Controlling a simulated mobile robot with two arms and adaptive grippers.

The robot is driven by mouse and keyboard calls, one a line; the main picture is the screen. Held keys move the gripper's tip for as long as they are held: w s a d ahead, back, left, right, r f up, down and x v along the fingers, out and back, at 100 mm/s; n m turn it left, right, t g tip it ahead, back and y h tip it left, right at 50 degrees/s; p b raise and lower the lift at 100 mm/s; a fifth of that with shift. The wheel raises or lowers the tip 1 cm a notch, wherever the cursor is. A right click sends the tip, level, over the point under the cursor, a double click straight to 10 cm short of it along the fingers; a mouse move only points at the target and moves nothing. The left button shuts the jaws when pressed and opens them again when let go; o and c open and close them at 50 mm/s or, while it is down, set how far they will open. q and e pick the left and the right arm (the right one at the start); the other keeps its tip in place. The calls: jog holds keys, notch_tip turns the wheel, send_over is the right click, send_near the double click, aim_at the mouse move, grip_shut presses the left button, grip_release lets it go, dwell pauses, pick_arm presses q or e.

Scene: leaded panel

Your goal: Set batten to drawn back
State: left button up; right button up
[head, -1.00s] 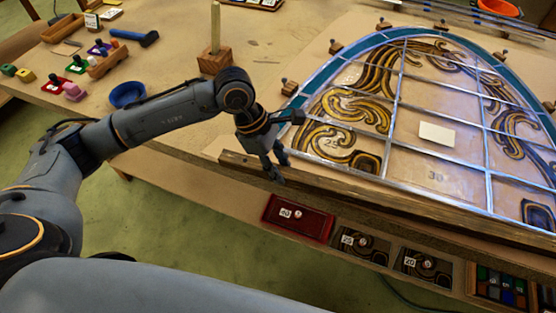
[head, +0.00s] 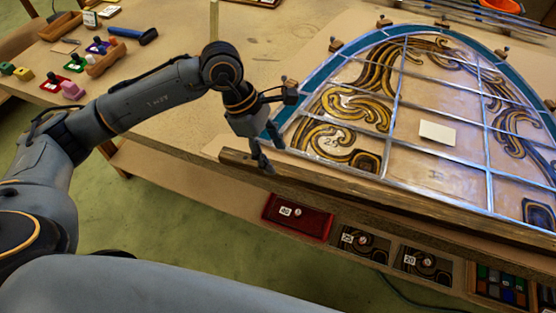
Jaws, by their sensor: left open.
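The batten (head: 330,186) is a long dark wooden bar along the front edge of the table. It runs from left of my left gripper toward the lower right, in front of the leaded panel (head: 440,180). My left gripper (head: 267,158) is open, fingers pointing down, over the batten near its left end. One finger is on the near side and one toward the panel. I cannot tell whether the fingers touch the batten. My right gripper is not in view.
Wooden blocks (head: 335,45) stand around the panel's curved rim. A pale card (head: 436,132) lies on the panel. A hammer (head: 135,36) and small coloured blocks lie at the upper left.

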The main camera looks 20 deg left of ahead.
pick_arm(q)
jog(key=v, duration=0.7)
jog(key=shift+r, duration=0.35)
jog(key=shift+a, duration=0.15)
